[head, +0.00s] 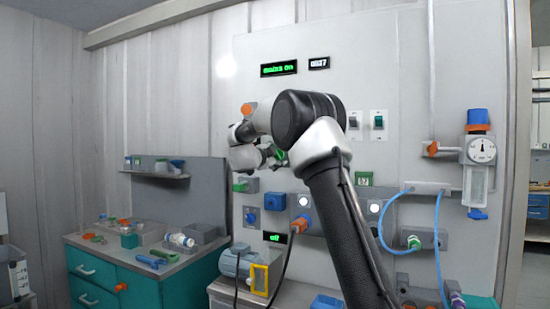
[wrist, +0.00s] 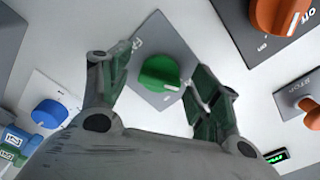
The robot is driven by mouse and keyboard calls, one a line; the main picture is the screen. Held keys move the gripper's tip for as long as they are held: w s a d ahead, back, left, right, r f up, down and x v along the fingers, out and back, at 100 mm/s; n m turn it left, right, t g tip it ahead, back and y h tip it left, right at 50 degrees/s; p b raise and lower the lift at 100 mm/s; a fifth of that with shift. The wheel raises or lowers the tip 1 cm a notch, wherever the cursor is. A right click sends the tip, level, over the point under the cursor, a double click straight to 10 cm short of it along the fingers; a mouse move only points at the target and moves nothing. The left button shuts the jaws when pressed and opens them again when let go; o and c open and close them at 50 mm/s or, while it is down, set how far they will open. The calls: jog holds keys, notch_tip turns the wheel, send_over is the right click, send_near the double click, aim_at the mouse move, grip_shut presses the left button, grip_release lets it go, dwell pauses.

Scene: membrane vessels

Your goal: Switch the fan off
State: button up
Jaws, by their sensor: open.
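A round green knob (wrist: 160,73) with a white mark sits on a grey plate (wrist: 186,42) in the wrist view. A partly covered label on the plate seems to begin with "FA". My gripper (wrist: 160,85) is open, with one finger on each side of the knob. I cannot tell whether the fingers touch it. In the head view my gripper (head: 270,157) is in front of the wall panel, and the arm hides much of what is behind it.
The wrist view shows an orange knob (wrist: 281,14), an orange stop button (wrist: 309,104) and a blue knob (wrist: 49,113) around the green one. In the head view, hoses and a gauge (head: 482,150) are at right; a teal bench (head: 112,270) is at left.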

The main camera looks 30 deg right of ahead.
jog(key=shift+a, duration=0.1)
jog(key=v, duration=1.1)
jog(key=shift+s+a, duration=0.25)
jog(key=shift+s, duration=0.1)
jog(key=shift+w+a, duration=0.1)
